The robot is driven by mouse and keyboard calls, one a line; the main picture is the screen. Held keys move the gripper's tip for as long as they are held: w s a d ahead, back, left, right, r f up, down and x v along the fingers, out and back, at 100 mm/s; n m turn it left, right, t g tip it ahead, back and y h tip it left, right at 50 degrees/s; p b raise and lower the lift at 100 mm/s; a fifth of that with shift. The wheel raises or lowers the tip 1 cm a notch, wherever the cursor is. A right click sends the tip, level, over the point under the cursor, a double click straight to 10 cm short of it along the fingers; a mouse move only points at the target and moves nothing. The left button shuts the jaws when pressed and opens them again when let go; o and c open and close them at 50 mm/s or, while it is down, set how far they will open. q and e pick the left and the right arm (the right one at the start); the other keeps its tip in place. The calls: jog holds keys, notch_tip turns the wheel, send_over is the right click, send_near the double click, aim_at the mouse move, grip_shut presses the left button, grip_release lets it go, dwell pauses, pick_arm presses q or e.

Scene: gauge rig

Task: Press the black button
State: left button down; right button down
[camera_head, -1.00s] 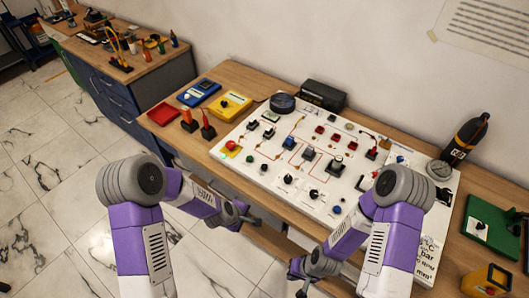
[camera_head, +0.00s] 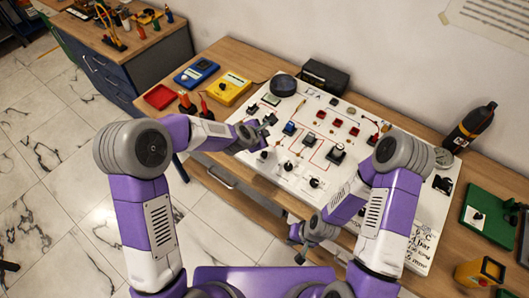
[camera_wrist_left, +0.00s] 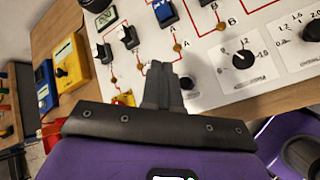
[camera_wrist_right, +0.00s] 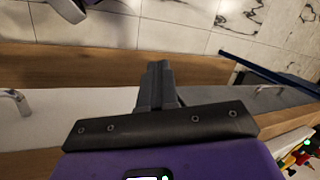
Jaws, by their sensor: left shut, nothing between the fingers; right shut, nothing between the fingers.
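The white control panel (camera_head: 335,115) lies on the wooden bench. A small dark round button, apparently the black button (camera_wrist_left: 186,84), shows just right of my left fingertips in the left wrist view. It also appears as a dark spot in the head view (camera_head: 263,155), beside the left hand. My left gripper (camera_head: 267,128) is shut and empty over the panel's left part; I cannot tell if it touches anything. The red button on its yellow base (camera_wrist_left: 123,100) is partly hidden by this gripper. My right gripper (camera_head: 299,253) is shut and empty, low in front of the bench.
Black rotary knobs (camera_wrist_left: 243,56) and switches (camera_head: 289,128) crowd the panel near the left gripper. A yellow meter (camera_head: 230,88) and red tray (camera_head: 159,97) lie left of the panel. Floor in front is clear.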

pick_arm(q)
jog(key=b, duration=0.6)
send_over(263, 155)
notch_tip(263, 155, down, 8)
jog(key=shift+d+r, duration=0.1)
jog(key=shift+r, duration=0.05)
jog(key=shift+f+b, duration=0.55)
jog(key=shift+b, duration=0.15)
dwell(1.0)
jog(key=shift+f+b, duration=0.45)
jog(key=shift+b, duration=0.05)
jog(key=shift+f+b, duration=0.5)
dwell(0.6)
jog(key=shift+r, duration=0.15)
jog(key=shift+r+p, duration=0.7)
jog(key=shift+r, duration=0.1)
